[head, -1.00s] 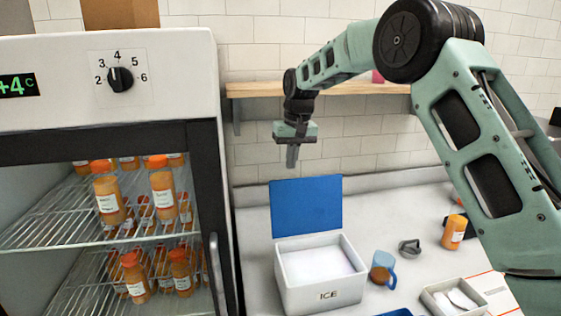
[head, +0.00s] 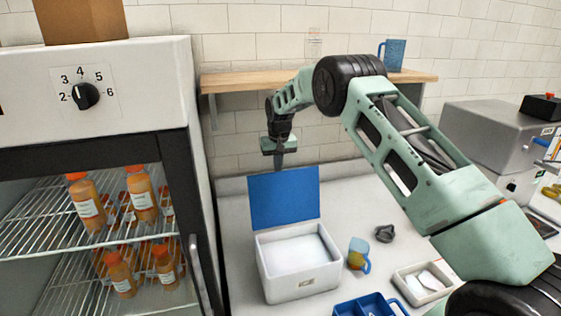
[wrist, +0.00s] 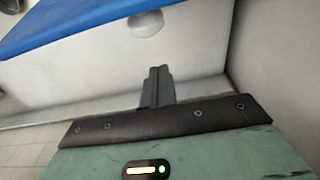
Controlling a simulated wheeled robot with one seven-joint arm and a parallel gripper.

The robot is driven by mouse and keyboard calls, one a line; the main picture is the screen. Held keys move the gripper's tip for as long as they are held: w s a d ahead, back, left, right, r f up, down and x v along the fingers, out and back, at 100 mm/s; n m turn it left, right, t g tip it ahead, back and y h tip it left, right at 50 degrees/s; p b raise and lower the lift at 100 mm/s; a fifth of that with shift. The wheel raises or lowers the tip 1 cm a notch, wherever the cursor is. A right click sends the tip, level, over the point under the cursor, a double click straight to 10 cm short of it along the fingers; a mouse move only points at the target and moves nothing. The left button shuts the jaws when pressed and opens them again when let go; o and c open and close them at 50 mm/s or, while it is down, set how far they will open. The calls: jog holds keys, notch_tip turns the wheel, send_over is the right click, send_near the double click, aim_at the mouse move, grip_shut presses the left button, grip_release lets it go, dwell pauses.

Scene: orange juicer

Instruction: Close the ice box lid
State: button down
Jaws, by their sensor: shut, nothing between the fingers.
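The white ice box (head: 303,285) stands on the counter in the head view, its pale contents showing. Its blue lid (head: 284,200) is open and stands nearly upright at the box's back edge. My gripper (head: 279,164) is shut and empty, pointing down at the lid's top edge; its tips seem to be at or just behind that edge. Whether they touch the lid I cannot tell. In the wrist view the shut fingers (wrist: 158,72) point at a white surface, and the blue lid (wrist: 90,22) crosses the upper left.
A fridge with orange bottles (head: 88,203) stands left of the box. A wooden shelf (head: 235,82) is on the wall behind. A mug (head: 357,257), a white tray (head: 408,292) and a blue caddy (head: 348,310) are to the right. Space above the box is clear.

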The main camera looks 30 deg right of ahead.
jog(key=shift+s+a+r+p, duration=0.15)
jog(key=shift+s+r+p, duration=0.1)
jog(key=shift+s, duration=0.35)
jog(key=shift+s+a+r+p, duration=0.1)
jog(key=shift+s+r+p, duration=0.1)
jog(key=shift+s, duration=0.4)
jog(key=shift+s+a+r+p, duration=0.15)
jog(key=shift+s+r+p, duration=0.1)
jog(key=shift+s, duration=0.35)
jog(key=shift+s+b, duration=0.1)
jog(key=shift+b, duration=0.3)
